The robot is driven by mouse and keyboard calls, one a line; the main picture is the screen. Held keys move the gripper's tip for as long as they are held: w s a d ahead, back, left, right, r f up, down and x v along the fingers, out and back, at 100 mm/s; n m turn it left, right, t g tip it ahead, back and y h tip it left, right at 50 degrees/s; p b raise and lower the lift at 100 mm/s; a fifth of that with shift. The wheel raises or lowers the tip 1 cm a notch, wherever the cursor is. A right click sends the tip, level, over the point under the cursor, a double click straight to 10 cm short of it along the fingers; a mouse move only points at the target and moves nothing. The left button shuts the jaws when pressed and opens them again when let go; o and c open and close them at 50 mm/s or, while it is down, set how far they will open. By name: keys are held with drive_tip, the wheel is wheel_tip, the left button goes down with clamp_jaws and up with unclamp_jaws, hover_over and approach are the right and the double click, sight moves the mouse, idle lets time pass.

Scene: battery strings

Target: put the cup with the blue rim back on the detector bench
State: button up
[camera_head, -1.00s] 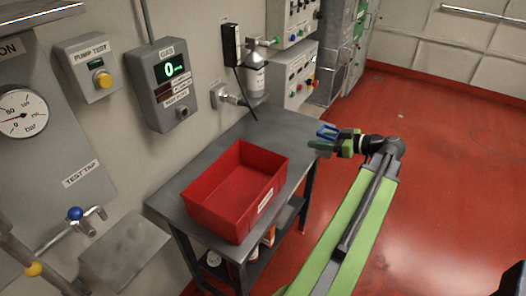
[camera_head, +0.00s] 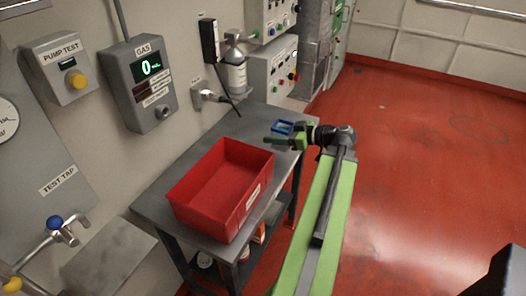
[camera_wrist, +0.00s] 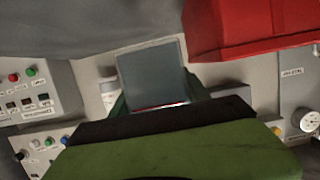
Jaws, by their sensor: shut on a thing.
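The cup with the blue rim (camera_head: 283,126) shows in the head view as a small square blue outline at my gripper (camera_head: 284,137). My gripper is shut on it. In the picture they overlap the far right end of the grey detector bench (camera_head: 262,118); the height above the top is hard to tell. In the wrist view a grey square face (camera_wrist: 152,72), apparently the cup, shows beyond the green and black gripper part (camera_wrist: 160,130). No blue rim shows there.
A red bin (camera_head: 180,206) takes up the near part of the bench top. A gas bottle (camera_head: 234,72) and a tap hang on the wall behind. The far part of the bench looks clear. Open red floor (camera_head: 430,150) lies to the right.

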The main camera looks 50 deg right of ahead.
drive_tip(key=w+f+b, duration=0.1)
drive_tip(key=w, duration=0.1)
drive_tip(key=w+f+b, duration=0.1)
drive_tip(key=w+f, duration=0.1)
drive_tip(key=w, duration=0.1)
drive_tip(key=w+f+b, duration=0.1)
drive_tip(key=w, duration=0.1)
drive_tip(key=shift+w+d+f, duration=0.2)
drive_tip(key=shift+d+f, duration=0.15)
drive_tip(key=shift+f, duration=0.05)
drive_tip(key=shift+w, duration=0.15)
wheel_tip(320, 180, down, 4)
drive_tip(key=b, duration=0.4)
drive_tip(key=shift+f+b, duration=0.2)
drive_tip(key=shift+b, duration=0.2)
drive_tip(key=shift+r, duration=0.3)
drive_tip(key=shift+f, duration=0.25)
drive_tip(key=o, duration=1.5)
drive_tip(key=shift+r, duration=0.1)
